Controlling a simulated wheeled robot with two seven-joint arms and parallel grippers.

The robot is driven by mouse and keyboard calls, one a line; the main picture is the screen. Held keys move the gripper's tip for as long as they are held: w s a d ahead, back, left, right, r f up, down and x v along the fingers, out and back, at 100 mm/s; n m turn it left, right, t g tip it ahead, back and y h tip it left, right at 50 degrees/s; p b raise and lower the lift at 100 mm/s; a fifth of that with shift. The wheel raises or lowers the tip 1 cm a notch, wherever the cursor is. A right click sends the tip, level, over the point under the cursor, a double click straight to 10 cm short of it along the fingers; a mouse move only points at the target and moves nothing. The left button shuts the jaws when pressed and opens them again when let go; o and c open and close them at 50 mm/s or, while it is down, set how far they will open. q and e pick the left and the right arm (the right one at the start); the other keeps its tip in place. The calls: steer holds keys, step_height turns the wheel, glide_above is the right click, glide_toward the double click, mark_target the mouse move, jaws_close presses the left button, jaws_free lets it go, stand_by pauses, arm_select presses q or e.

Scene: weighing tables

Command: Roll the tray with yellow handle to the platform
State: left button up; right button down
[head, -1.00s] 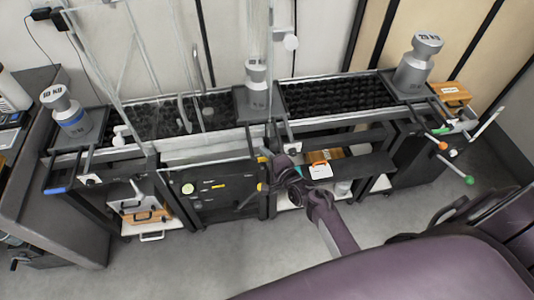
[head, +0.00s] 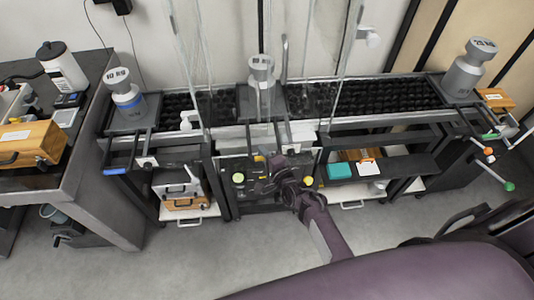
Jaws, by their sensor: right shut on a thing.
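The middle tray (head: 243,108) lies on the black roller track and carries a silver weight (head: 261,84). Two bars run forward from it, and a bit of yellow handle (head: 259,158) shows at their front end. My right gripper (head: 268,168) is shut on this handle; the wrist and fingers hide most of it. The tray stands between the glass panes (head: 196,60) of a tall enclosure around the middle of the track. The platform itself cannot be made out clearly under the tray. My left gripper is not in view.
A tray with a blue handle (head: 118,171) and a 10 KG weight (head: 124,93) stands at the left end. A 25 KG weight (head: 468,70) stands at the right end, near green and orange knobs. Rollers (head: 400,97) right of the middle tray are free. A grey counter (head: 90,170) stands left.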

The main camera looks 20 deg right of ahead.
stand_by(0.4)
steer(key=c, duration=1.5)
jaws_free()
steer(key=shift+o, duration=0.2)
steer(key=v, duration=0.7)
steer(key=shift+s, duration=0.4)
